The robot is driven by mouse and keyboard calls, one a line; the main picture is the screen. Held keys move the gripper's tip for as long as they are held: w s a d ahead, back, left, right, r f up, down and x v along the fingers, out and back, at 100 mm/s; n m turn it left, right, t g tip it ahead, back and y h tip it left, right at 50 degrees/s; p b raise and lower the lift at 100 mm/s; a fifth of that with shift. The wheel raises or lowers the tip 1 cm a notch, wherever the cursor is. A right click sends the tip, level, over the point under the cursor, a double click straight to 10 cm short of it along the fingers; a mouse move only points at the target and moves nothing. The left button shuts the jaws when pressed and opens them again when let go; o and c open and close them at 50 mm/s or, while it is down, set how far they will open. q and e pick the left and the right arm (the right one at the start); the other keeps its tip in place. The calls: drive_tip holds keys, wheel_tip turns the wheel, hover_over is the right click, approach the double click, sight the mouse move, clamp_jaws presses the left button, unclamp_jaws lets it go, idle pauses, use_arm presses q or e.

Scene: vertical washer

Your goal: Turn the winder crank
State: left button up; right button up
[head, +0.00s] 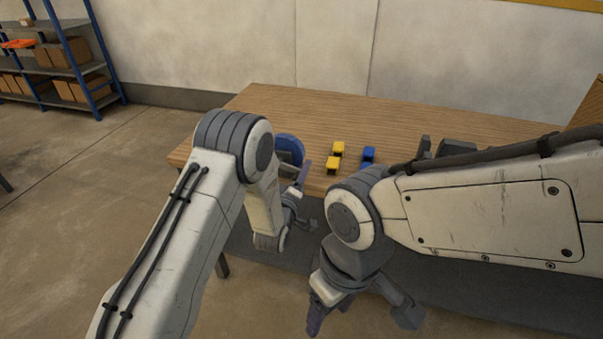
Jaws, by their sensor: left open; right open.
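A blue round disc (289,148), which may be part of the winder, stands at the table's near left edge. My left arm hides part of it, and I cannot make out a crank handle. My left gripper (304,198) is open and empty, just below and right of the disc, by the table's front edge. My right gripper (362,314) is open and empty, lower in the picture, in front of the table and pointing down.
The wooden table (290,103) holds two yellow blocks (335,148) and a blue block (368,154). A dark grey object (425,146) stands further right, partly behind my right arm. The table's back left is clear. A blue-post shelf (75,55) with boxes stands far left.

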use_arm(q)
clamp_jaws()
idle(1.4)
